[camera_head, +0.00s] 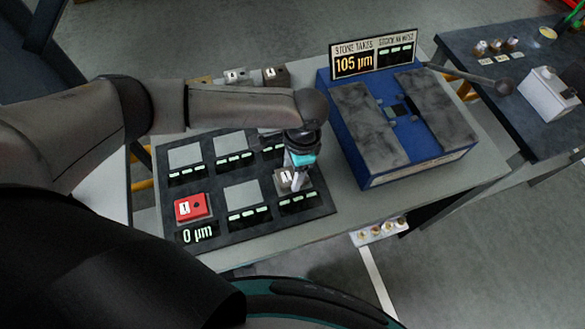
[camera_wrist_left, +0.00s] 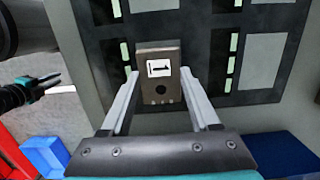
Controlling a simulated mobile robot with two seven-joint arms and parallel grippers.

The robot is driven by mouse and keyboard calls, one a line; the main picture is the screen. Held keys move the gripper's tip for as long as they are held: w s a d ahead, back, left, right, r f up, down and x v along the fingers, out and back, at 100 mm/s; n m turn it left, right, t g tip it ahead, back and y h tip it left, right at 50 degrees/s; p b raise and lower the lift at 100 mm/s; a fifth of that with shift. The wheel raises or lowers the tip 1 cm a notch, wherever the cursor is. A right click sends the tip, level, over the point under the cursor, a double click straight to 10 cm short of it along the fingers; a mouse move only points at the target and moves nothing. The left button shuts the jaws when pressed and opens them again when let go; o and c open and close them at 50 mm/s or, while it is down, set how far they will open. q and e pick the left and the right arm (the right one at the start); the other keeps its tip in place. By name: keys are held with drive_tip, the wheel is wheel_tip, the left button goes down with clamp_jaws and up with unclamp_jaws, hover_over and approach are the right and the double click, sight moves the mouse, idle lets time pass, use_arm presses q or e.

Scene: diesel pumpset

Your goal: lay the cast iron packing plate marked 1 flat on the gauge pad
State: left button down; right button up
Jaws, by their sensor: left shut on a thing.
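The grey-brown packing plate (camera_head: 285,180) marked 1 is at the bottom right pad of the dark gauge board (camera_head: 325,206) in the head view. My left gripper (camera_head: 294,186) is shut on it from above. In the left wrist view the plate (camera_wrist_left: 158,75) sits between the two fingers of the left gripper (camera_wrist_left: 160,105), its label and a dark hole facing the camera. The pad under it is hidden, and whether the plate touches it I cannot tell. That pad's display (camera_head: 298,199) shows dashes. A dark gripper with a teal band, seemingly my right (camera_wrist_left: 40,88), shows at the left wrist view's edge.
A red block (camera_head: 193,208) marked 1 lies on the bottom left pad, reading 0 µm. The bottom middle pad (camera_head: 242,194) is bare. Several blocks (camera_head: 272,76) stand behind my left arm. A blue machine (camera_head: 408,168) stands right, its sign (camera_head: 372,56) reading 105 µm.

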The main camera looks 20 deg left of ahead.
use_arm(q)
drive_tip(key=shift+f, duration=0.25)
drive_tip(key=shift+f, duration=0.35)
drive_tip(key=shift+c, duration=0.2)
unclamp_jaws()
drive_tip(key=shift+f, duration=0.1)
wheel_tip(320, 180, up, 15)
drive_tip(key=w+d+p, duration=0.1)
drive_tip(key=shift+d+p, duration=0.3)
drive_tip(key=shift+p, duration=0.1)
wheel_tip(320, 180, up, 6)
drive_tip(key=p, duration=0.8)
drive_tip(key=shift+p, duration=0.35)
